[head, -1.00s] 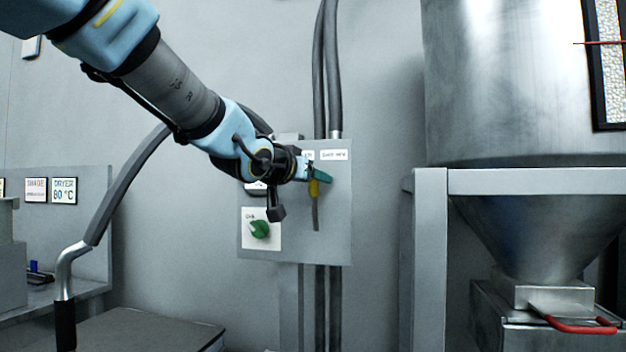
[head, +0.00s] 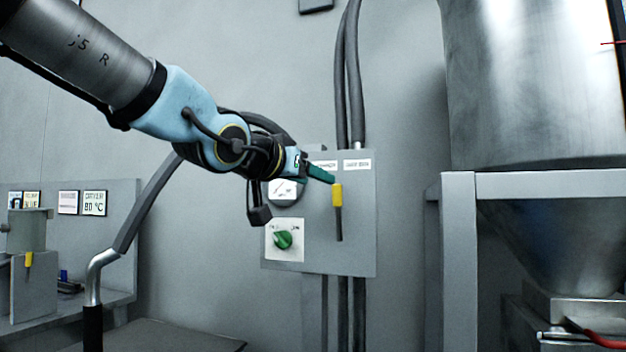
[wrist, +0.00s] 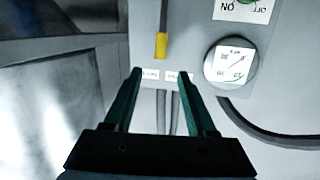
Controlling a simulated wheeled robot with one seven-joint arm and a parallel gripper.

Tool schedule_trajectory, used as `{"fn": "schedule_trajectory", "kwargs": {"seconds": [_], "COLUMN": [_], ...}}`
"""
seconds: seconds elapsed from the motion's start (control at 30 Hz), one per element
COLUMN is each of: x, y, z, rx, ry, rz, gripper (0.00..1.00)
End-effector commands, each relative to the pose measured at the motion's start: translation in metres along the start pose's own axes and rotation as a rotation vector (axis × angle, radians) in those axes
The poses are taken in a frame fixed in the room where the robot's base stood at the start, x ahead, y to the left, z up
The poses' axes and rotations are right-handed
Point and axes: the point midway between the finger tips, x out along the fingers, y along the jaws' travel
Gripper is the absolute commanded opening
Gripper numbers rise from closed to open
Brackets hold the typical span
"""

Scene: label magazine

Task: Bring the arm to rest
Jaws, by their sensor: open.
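My gripper (head: 320,172) is in front of the upper part of a grey control panel (head: 350,255), at the end of my blue and grey arm. In the wrist view its two green fingers (wrist: 160,85) are spread apart with nothing between them. A lever with a yellow grip (head: 337,195) hangs on the panel just right of and below the fingertips. The yellow grip also shows in the wrist view (wrist: 161,46), beyond the fingertips and apart from them. A round dial (head: 284,192) is partly hidden behind my wrist. A green knob (head: 284,239) sits below it.
Grey conduits (head: 353,80) run up the wall above the panel. A metal hopper (head: 540,90) on a grey frame (head: 460,250) stands at the right. A bent pipe with a grey hose (head: 145,205) rises at the left, near a bench with labels (head: 94,203).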

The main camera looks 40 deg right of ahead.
Motion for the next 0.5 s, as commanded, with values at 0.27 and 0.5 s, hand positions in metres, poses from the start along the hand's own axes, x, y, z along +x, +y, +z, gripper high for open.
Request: {"fn": "schedule_trajectory", "kwargs": {"seconds": [0.27,0.5], "x": [0.000,-0.001], "y": [0.000,-0.043], "z": [0.000,0.032], "rx": [0.000,-0.019], "ry": [0.000,-0.103], "rz": [0.000,-0.097], "gripper": [0.56,0.56]}}
